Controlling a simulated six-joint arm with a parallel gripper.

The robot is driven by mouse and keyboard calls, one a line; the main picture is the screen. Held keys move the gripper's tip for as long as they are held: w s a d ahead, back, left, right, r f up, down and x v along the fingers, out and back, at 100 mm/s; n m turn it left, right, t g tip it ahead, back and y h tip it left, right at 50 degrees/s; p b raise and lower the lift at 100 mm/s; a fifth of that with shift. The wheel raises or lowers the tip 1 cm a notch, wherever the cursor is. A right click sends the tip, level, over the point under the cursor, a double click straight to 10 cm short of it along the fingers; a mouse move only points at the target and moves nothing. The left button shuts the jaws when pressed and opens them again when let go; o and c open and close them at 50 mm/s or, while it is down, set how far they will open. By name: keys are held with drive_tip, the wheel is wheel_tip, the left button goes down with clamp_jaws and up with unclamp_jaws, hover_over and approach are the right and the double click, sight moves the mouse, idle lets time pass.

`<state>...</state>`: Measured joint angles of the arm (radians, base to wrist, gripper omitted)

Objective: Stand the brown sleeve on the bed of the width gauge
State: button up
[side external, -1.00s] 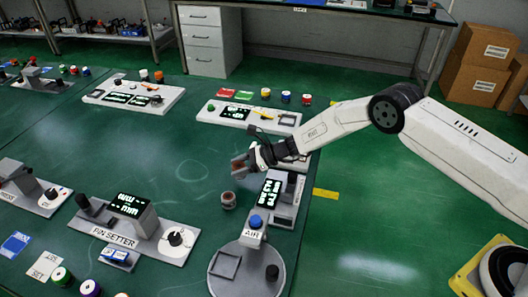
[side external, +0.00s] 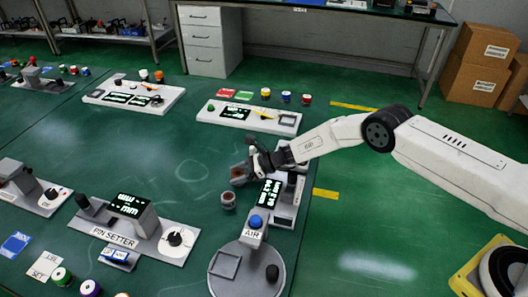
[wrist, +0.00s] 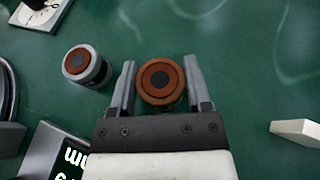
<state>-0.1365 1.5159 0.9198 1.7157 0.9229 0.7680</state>
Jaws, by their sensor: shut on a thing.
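My gripper (side external: 247,168) is shut on the brown sleeve (side external: 238,175), holding it above the green table. In the wrist view the sleeve (wrist: 150,92) is between the two fingers of my gripper (wrist: 160,66), its round end with a dark centre facing the camera. A second, grey-bodied ring piece with a brown top (wrist: 76,62) stands on the table left of the fingers; in the side view this piece (side external: 228,201) is just below the held sleeve. A unit with a lit display (side external: 270,192) is right of the gripper. No readable label shows which unit is the width gauge.
A unit marked AIR (side external: 255,234) with a round grey base is in front. The PIN SETTER (side external: 118,240) stands to the left. A long white unit (side external: 250,116) lies behind my gripper. The table left of the gripper is mostly clear.

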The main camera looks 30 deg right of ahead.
drive_tip(key=shift+f, duration=0.2)
drive_tip(key=o, duration=1.3)
drive_tip(key=shift+r, duration=0.1)
drive_tip(key=shift+v, duration=3.85)
drive_tip(key=shift+o, duration=0.2)
drive_tip(key=shift+s, duration=0.2)
